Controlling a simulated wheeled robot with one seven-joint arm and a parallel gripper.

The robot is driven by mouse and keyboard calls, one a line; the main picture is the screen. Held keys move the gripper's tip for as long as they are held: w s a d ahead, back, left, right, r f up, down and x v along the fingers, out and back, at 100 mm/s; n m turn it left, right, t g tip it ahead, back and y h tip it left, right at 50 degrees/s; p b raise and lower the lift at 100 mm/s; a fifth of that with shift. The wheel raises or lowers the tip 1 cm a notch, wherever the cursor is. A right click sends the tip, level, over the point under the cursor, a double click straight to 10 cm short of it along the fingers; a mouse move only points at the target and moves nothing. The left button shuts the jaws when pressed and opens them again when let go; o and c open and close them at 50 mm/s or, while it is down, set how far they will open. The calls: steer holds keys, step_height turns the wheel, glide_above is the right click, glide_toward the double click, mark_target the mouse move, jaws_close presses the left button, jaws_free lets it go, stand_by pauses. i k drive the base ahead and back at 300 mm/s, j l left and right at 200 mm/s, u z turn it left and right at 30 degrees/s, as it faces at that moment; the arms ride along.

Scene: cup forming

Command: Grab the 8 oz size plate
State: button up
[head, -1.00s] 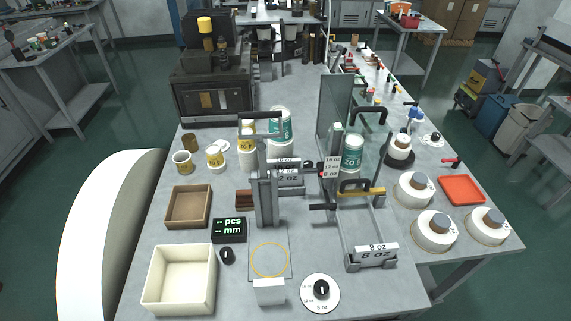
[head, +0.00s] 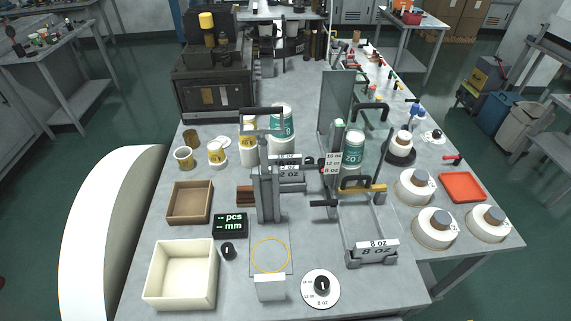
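A white plate marked 8 oz (head: 376,246) sits in a grey metal holder (head: 371,259) at the front right of the bench.
A cream bin (head: 181,274) and a brown tray (head: 190,201) are on the left. White round containers (head: 435,226) and an orange tray (head: 462,187) are on the right. A grey upright (head: 268,195) and black handles rise mid-bench.

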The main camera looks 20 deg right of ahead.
mark_target(374, 251)
steer(key=k+j+z, duration=0.1)
steer(key=z, duration=0.25)
steer(key=k+j+z, duration=0.15)
steer(key=z, duration=0.2)
steer(key=k+j+z, duration=0.15)
steer(key=z, duration=0.2)
